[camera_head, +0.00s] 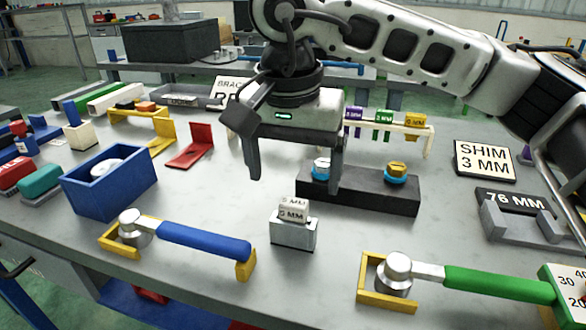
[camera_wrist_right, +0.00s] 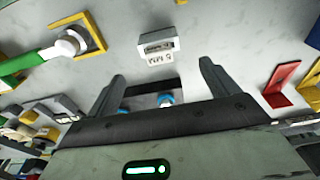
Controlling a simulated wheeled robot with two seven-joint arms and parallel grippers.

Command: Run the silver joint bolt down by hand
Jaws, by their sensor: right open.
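The silver joint bolt (camera_head: 322,165) stands upright with a blue ring under its head, at the left end of a black block (camera_head: 365,192). A brass bolt (camera_head: 397,169) with a blue ring stands at the block's right part. My right gripper (camera_head: 294,172) is open and empty, fingers pointing down. In the head view its right finger is just beside the silver bolt and covers part of the block. In the right wrist view, the silver bolt (camera_wrist_right: 165,99) shows between the fingers of the gripper (camera_wrist_right: 157,73), partly hidden by the gripper body. My left gripper is out of view.
In front are a 5 MM block on a metal stand (camera_head: 293,232), a blue-handled tool (camera_head: 190,238) and a green-handled tool (camera_head: 480,281) in yellow holders. A blue bin (camera_head: 108,183) and red bracket (camera_head: 192,147) lie left. A rack with coloured tags (camera_head: 428,140) stands behind the block.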

